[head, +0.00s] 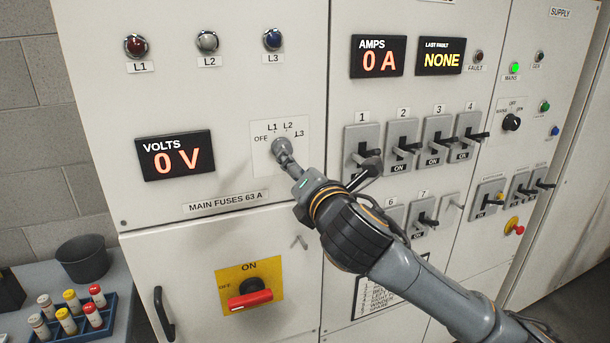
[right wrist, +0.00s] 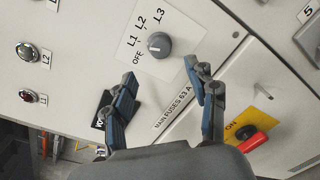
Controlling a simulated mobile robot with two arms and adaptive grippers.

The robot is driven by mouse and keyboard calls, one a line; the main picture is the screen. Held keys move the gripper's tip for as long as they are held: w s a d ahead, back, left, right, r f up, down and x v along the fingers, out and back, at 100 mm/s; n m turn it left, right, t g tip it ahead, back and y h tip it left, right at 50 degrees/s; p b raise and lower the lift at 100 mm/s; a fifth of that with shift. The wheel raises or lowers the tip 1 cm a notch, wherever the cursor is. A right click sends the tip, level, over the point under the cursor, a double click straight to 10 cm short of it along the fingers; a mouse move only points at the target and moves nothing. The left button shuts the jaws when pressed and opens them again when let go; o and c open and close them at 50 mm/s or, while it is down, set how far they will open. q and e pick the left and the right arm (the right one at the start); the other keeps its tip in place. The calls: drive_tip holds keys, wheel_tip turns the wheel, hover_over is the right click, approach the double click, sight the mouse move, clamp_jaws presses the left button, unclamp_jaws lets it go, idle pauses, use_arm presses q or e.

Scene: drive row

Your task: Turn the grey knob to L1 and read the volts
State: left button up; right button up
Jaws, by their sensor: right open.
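The grey knob (head: 281,146) sits on a pale plate marked OFF, L1, L2 and L3. It also shows in the right wrist view (right wrist: 159,44), ahead of my fingertips. Its pointer seems to face OFF, but it is too small to be sure. My right gripper (head: 289,164) is in front of the knob in the head view and partly covers it. In the right wrist view this gripper (right wrist: 164,76) is open, fingers apart, nothing between them. The volts display (head: 174,156) reads 0 V. My left gripper is not in view.
Lamps L1 (head: 135,45), L2 (head: 208,42) and L3 (head: 272,40) are above. The amps display (head: 378,57) reads 0 A; the fault display (head: 440,57) reads NONE. A red main switch handle (head: 250,300) is below. Black breaker switches (head: 401,147) stand right of the knob.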

drive_tip(key=shift+v, duration=1.5)
